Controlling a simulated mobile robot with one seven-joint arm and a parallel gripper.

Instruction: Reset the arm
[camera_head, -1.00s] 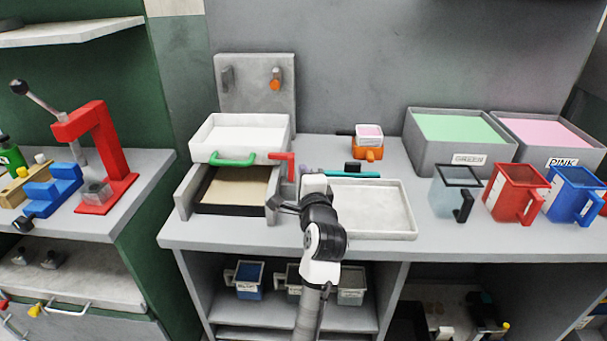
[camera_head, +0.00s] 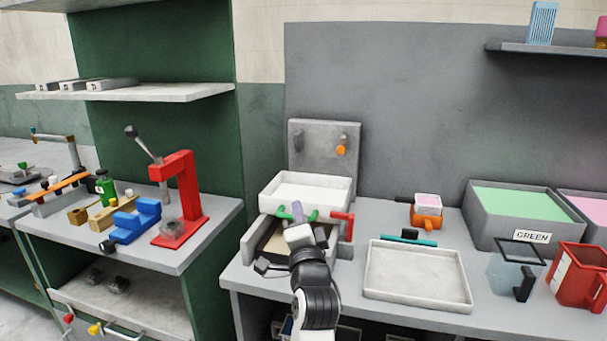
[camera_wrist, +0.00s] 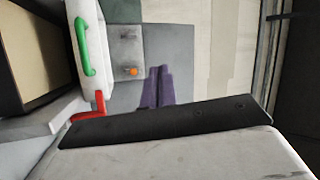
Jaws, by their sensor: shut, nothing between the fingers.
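My arm reaches up in front of the foam press, and my gripper (camera_head: 298,211) shows purple fingers near the press's green handle (camera_head: 283,212). In the wrist view the two purple fingers (camera_wrist: 157,88) lie together, shut, with nothing between them. The press has a white upper tray (camera_head: 308,190) and a red lever (camera_head: 345,222) at its right. The green handle (camera_wrist: 82,47) and red lever (camera_wrist: 97,105) also show left of the fingers in the wrist view. Whether the fingers touch the press cannot be told.
A shallow white tray (camera_head: 418,275) lies on the bench right of the press. A green-filled bin (camera_head: 510,210), a clear jug (camera_head: 508,275) and a red jug (camera_head: 580,280) stand further right. A red lever press (camera_head: 183,200) stands on the left bench. A gap separates the benches.

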